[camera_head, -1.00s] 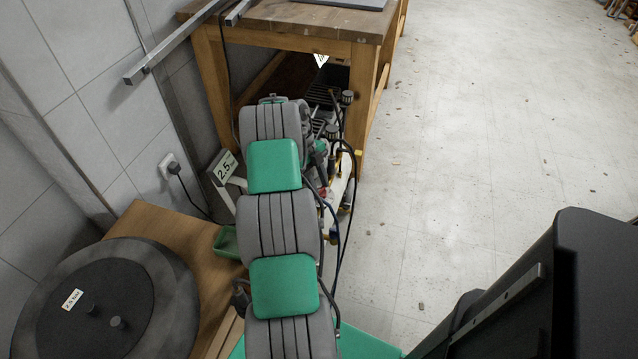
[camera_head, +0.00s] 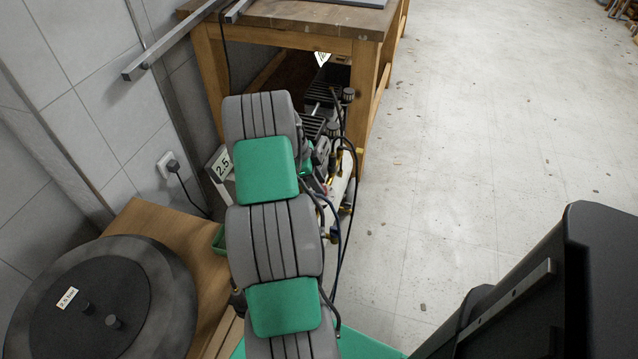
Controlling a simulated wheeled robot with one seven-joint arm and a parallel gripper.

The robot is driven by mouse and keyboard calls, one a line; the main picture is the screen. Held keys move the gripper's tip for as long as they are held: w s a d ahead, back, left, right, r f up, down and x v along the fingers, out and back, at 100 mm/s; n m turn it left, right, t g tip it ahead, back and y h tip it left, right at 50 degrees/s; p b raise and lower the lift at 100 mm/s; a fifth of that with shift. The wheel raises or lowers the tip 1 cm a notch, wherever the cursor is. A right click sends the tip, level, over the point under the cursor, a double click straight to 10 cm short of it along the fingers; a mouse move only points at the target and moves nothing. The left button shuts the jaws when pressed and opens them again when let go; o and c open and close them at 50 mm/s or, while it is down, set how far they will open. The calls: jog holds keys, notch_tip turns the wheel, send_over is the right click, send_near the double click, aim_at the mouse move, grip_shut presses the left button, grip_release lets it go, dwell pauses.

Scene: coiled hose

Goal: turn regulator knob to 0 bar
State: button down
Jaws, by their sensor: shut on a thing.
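The regulator knob cannot be made out; it is hidden or too small to tell among the fittings. A compressor-like machine (camera_head: 345,185) with a pale body, dark fins, brass fittings and hoses stands by the wooden bench's near leg. My grey and green arm reaches up the middle of the view and covers its left side. My gripper cannot be made out; the arm's end lies behind my own links, so its hold is hidden.
A wooden bench (camera_head: 300,30) stands at the back, with metal bars jutting out left. A large dark round lidded thing (camera_head: 165,285) sits on a wooden surface (camera_head: 150,218) at lower left. A plug (camera_head: 172,166) is in the tiled wall.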

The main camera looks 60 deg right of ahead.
jog(key=n+h, duration=0.1)
jog(key=n, duration=0.2)
jog(key=shift+a+n+t, duration=0.15)
jog(key=shift+n+t, duration=0.15)
jog(key=shift+n, duration=0.1)
jog(key=n+t+h, duration=0.1)
jog(key=n, duration=0.2)
jog(key=shift+s, duration=0.15)
jog(key=n, duration=0.2)
jog(key=n+t, duration=0.1)
jog(key=n, duration=0.1)
jog(key=shift+s+a+t+h, duration=0.1)
jog(key=shift+s+t+h, duration=0.05)
jog(key=shift+t+h, duration=0.2)
jog(key=shift+s+n+t, duration=0.1)
jog(key=shift+n+t, duration=0.65)
jog(key=shift+n, duration=1.15)
jog(key=c, duration=1)
grip_release()
jog(key=shift+o, duration=0.2)
